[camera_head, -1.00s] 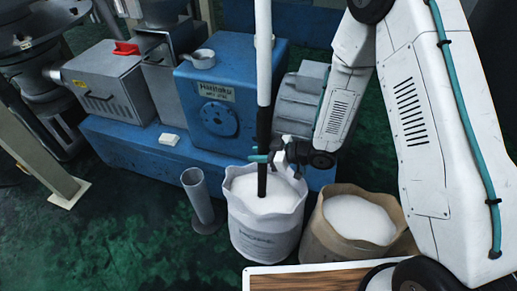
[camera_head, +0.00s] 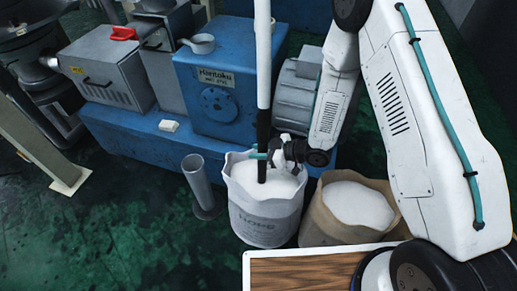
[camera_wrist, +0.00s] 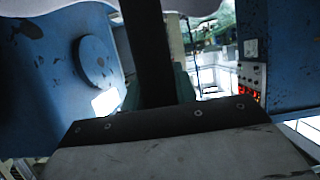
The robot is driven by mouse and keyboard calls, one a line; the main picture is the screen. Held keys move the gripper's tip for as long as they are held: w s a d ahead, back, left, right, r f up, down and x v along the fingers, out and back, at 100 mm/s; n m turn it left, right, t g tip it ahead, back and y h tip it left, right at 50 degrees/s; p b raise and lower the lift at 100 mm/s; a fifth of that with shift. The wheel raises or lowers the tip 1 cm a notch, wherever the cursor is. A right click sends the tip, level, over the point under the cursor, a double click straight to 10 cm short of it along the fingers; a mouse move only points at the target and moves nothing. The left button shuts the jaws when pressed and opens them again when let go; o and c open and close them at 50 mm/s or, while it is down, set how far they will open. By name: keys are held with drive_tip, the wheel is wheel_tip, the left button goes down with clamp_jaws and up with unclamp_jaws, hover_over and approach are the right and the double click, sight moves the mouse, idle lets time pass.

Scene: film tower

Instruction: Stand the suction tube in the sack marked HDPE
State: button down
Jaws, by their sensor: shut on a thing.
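The suction tube (camera_head: 263,60) is a long pole, white above and black below. It stands nearly upright with its lower end in the white pellets of the white sack (camera_head: 264,222), whose printed marking is hard to read in this view. How deep the tip goes is hidden by the pellets. My gripper (camera_head: 266,155) is shut around the black part of the tube, just above the sack's rim. In the wrist view the black tube (camera_wrist: 150,55) runs up from my gripper.
A brown sack (camera_head: 322,225) of white pellets stands to the right. A grey upright pipe (camera_head: 197,185) stands left of the white sack. The blue machine (camera_head: 230,85) is behind, with a metal scoop (camera_head: 201,43) on top. A wooden-topped surface (camera_head: 300,270) is in front.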

drive_tip(key=c, duration=1)
unclamp_jaws()
drive_tip(key=v, duration=0.7)
drive_tip(key=shift+s+d+r, duration=0.15)
drive_tip(key=shift+d, duration=0.2)
